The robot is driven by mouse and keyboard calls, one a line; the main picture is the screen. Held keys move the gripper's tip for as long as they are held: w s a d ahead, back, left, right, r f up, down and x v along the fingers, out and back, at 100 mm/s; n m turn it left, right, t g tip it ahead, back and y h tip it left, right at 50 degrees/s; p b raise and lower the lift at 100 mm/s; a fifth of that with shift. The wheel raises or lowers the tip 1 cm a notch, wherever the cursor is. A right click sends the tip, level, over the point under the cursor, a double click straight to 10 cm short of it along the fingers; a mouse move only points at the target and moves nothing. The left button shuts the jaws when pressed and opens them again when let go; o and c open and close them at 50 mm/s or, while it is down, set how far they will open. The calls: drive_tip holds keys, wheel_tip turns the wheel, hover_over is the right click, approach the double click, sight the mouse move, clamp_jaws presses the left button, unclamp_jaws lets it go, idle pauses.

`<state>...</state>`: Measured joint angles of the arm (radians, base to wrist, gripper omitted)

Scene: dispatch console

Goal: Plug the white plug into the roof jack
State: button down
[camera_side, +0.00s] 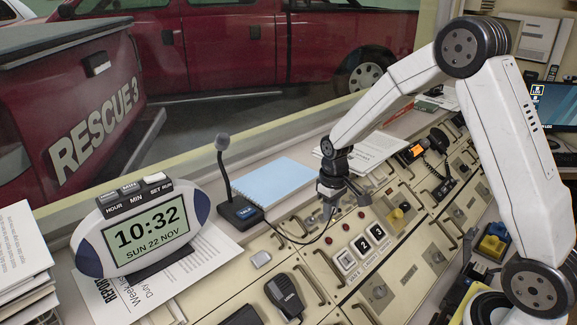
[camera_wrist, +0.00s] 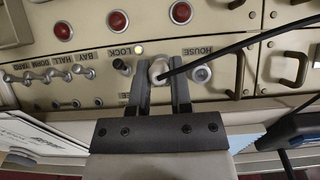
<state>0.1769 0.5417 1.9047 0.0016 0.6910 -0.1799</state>
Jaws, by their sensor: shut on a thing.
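My gripper (camera_wrist: 159,82) is shut on the white plug (camera_wrist: 158,70), whose pale round body shows between the fingertips in the wrist view. A black cable (camera_wrist: 240,45) runs from it to the upper right. In the side view my gripper (camera_side: 334,203) is low over the console, and the plug is too small to make out. A round metal fitting (camera_wrist: 202,74) sits just right of the fingers near the HOUSE label. A dark fitting (camera_wrist: 122,67) is to their left. I cannot read a roof label, and cannot tell whether the plug's tip is in a socket.
A desk microphone (camera_side: 240,210) stands left of my gripper, its cable reaching toward it. A blue notebook (camera_side: 275,182) lies behind. Toggle switches (camera_wrist: 55,76), red lamps (camera_wrist: 118,20) and handles (camera_wrist: 295,68) surround the spot. A clock (camera_side: 145,232) stands at left.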

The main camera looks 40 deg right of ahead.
drive_tip(key=shift+w+f, duration=0.15)
drive_tip(key=shift+f, duration=0.15)
idle(1.0)
drive_tip(key=shift+c, duration=2.2)
unclamp_jaws()
drive_tip(key=shift+r, duration=0.2)
drive_tip(key=shift+r, duration=3.75)
drive_tip(key=s+a+f+t, duration=0.1)
drive_tip(key=s+a, duration=0.2)
drive_tip(key=s, duration=0.4)
drive_tip(key=s+a+f+t, duration=0.1)
drive_tip(key=s+a+f, duration=0.1)
drive_tip(key=s+a, duration=0.2)
drive_tip(key=shift+s+a+f+t, duration=0.2)
drive_tip(key=shift+s+a+t, duration=0.1)
drive_tip(key=shift+s, duration=1.5)
